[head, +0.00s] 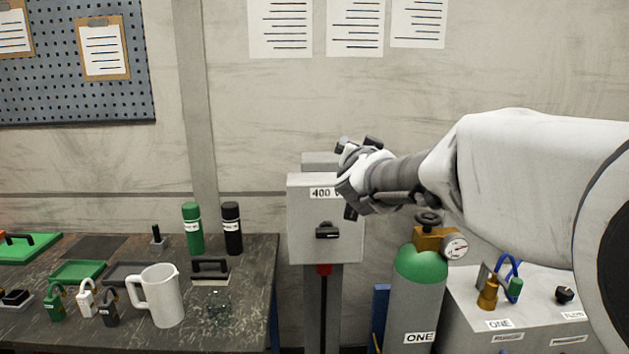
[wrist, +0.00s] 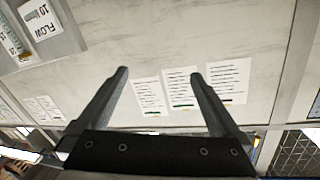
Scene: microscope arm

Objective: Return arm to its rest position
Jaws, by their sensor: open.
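My arm (head: 530,180) reaches in from the right side of the head view, raised and roughly level across the wall. My gripper (wrist: 159,73) is open and empty in the wrist view, its two dark fingers spread apart with only wall and paper sheets behind them. In the head view the gripper end appears in front of the grey box labelled 400 (head: 310,245) and hides part of its upper right. I cannot tell how far the gripper is from the box. No microscope shows in either view.
A dark workbench (head: 235,335) on the left holds a white jug (head: 164,298), several padlocks, and green (head: 193,230) and black (head: 231,230) bottles. A green-topped cylinder (head: 416,300) stands below my arm. A grey cabinet (head: 460,310) stands right of it.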

